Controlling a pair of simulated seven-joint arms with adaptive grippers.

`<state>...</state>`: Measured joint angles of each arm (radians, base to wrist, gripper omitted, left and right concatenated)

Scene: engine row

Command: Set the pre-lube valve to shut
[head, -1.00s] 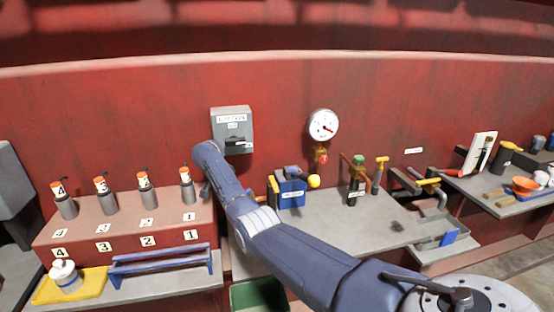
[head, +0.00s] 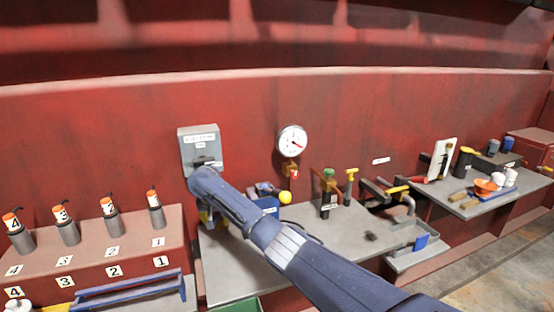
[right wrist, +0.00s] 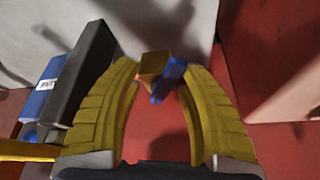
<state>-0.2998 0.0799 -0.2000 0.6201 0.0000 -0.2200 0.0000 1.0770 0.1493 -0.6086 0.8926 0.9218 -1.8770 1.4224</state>
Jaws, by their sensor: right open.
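A small brass block with a blue lever (right wrist: 172,76) shows in the right wrist view, between the tips of my right gripper (right wrist: 162,80). It looks like the pre-lube valve, but I see no label on it. The yellow fingers are open on either side of it, and I cannot tell if they touch it. In the head view my right gripper (head: 209,217) is low by the left end of the grey bench, mostly hidden behind my own forearm. The valve is hidden there. My left gripper is not in view.
A blue box (right wrist: 43,100) with a dark side stands left of the fingers. A blue unit with a yellow ball (head: 285,197), a green-topped fitting (head: 329,185) and a yellow T-handle (head: 351,180) stand on the grey bench (head: 300,250).

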